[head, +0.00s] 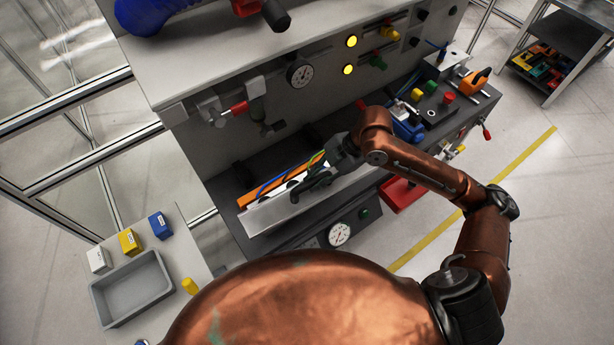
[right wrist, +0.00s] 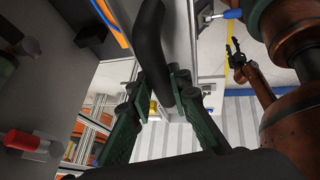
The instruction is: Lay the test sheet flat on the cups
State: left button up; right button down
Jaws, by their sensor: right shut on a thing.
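My right gripper (head: 318,178) is over the dark bench in the head view, at the long pale grey sheet (head: 275,212), which I take for the test sheet. In the right wrist view my right gripper (right wrist: 158,85) is shut on a black rounded handle (right wrist: 151,40) in front of a grey panel (right wrist: 178,35). I cannot tell for sure that the handle belongs to the sheet. The cups cannot be made out. My left gripper (right wrist: 237,62) shows small and dark in the right wrist view, away from the sheet; its opening is unclear.
Orange (head: 248,199) and blue strips lie behind the sheet. A dial gauge (head: 340,234) is on the bench front. A blue device (head: 407,127) and coloured knobs stand to the right. A grey tray (head: 133,290) and small boxes (head: 130,242) are on a side table at left.

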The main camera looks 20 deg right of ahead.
jog(key=shift+w+r+n, duration=0.1)
jog(key=shift+r+n, duration=0.2)
jog(key=shift+r, duration=0.05)
jog(key=shift+w, duration=0.3)
jog(key=w+d+f+p, duration=0.2)
jog(key=w+f+p, duration=0.2)
jog(key=w+f, duration=0.9)
jog(key=shift+d+f+b, duration=0.1)
jog(key=shift+f+b, duration=0.25)
jog(key=shift+f, duration=0.25)
jog(key=c, duration=1.8)
grip_release()
jog(key=shift+s, duration=0.1)
